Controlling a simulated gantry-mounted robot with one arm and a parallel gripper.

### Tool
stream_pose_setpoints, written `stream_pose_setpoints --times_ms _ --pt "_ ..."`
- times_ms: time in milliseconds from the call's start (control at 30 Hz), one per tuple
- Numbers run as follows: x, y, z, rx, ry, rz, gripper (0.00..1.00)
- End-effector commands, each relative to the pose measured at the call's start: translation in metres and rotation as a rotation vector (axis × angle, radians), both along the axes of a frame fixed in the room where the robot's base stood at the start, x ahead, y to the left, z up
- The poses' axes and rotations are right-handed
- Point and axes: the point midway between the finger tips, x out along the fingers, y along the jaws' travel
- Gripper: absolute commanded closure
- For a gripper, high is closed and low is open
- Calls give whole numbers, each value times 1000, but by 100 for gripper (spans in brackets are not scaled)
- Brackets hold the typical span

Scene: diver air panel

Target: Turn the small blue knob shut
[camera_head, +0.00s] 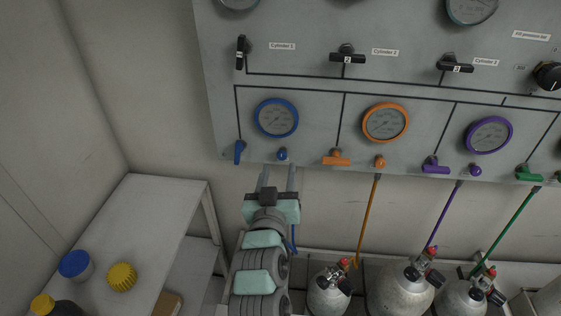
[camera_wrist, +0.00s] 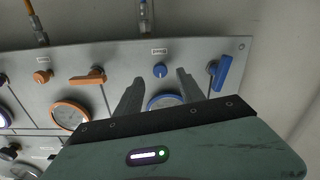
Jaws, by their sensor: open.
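The small blue knob (camera_head: 282,154) sits on the lower edge of the grey panel, below the blue-rimmed gauge (camera_head: 276,118). It also shows in the wrist view (camera_wrist: 160,70), beyond and between my two fingers. My gripper (camera_head: 277,174) is open and empty just below the knob in the head view, apart from it as far as I can tell. In the wrist view, my gripper (camera_wrist: 158,82) has its fingers spread on either side of the knob's line. A blue lever handle (camera_head: 239,151) is left of the knob in the head view and right of it in the wrist view (camera_wrist: 221,73).
An orange lever (camera_head: 336,158) and an orange knob (camera_head: 380,162) are to the right on the panel. Purple and green fittings follow. Several gas cylinders (camera_head: 405,285) stand below. A white table (camera_head: 150,215) with blue- and yellow-capped items is at left.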

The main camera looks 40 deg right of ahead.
Motion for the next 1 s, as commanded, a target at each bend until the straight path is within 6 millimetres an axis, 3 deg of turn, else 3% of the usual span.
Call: stream_pose_setpoints --times_ms 167,400,1000 --pt "-24 30 0 1 1 4 54" --pt "-37 46 1 3 1 2 54" --pt "-41 49 -1 2 1 0 54"
